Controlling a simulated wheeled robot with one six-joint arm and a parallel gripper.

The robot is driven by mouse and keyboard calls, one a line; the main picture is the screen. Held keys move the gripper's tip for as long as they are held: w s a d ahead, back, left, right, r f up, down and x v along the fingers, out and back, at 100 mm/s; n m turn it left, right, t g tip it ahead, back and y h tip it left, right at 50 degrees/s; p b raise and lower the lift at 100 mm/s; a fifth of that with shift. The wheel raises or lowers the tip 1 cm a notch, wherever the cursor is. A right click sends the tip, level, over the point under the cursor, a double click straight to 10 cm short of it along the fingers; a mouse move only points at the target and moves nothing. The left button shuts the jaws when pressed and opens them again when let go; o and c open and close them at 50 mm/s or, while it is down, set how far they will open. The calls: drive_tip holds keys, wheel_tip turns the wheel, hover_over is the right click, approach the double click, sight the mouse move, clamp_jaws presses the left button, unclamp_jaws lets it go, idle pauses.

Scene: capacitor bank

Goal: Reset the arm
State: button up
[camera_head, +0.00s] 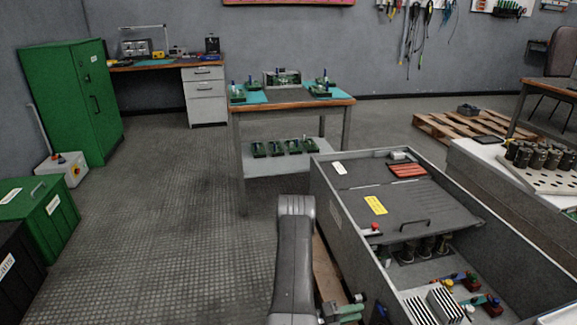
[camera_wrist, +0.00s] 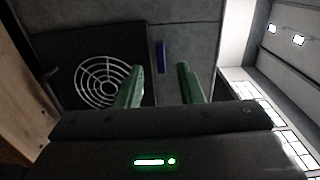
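My gripper (camera_wrist: 160,80) shows in the wrist view as two green fingers with a clear gap between them. Nothing is held in the gap. A small blue bar (camera_wrist: 161,57) shows beyond the fingers on a grey surface, apart from them. In the head view my grey arm stands at the bottom middle, bent over, beside the left wall of an open grey cabinet (camera_head: 345,220). Part of my gripper shows low at the bottom edge there, with green parts; its fingertips are not clear in that view.
The cabinet holds dark capacitors (camera_head: 425,247) and coloured terminals (camera_head: 465,282). A workbench (camera_head: 292,107) with green boards stands behind. A counter (camera_head: 500,170) with capacitors is right. Free floor (camera_head: 160,210) lies left. The wrist view shows a round white grille (camera_wrist: 103,82) and a wooden panel (camera_wrist: 25,90).

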sight(377, 307)
drive_tip(key=p+v, duration=0.1)
drive_tip(key=v, duration=0.6)
drive_tip(key=w+d+m, duration=0.1)
drive_tip(key=d, duration=0.3)
drive_tip(key=d+m+b, duration=0.1)
drive_tip(key=d, duration=0.3)
drive_tip(key=w+d+m+b, duration=0.1)
drive_tip(key=d, duration=0.4)
drive_tip(key=shift+w+r+m, duration=0.25)
drive_tip(key=shift+w+m, duration=0.05)
drive_tip(key=shift+m, duration=0.1)
drive_tip(key=m, duration=0.4)
drive_tip(key=shift+s+r+m, duration=0.1)
drive_tip(key=shift+r+m, duration=0.1)
drive_tip(key=shift+m, duration=0.1)
idle(0.3)
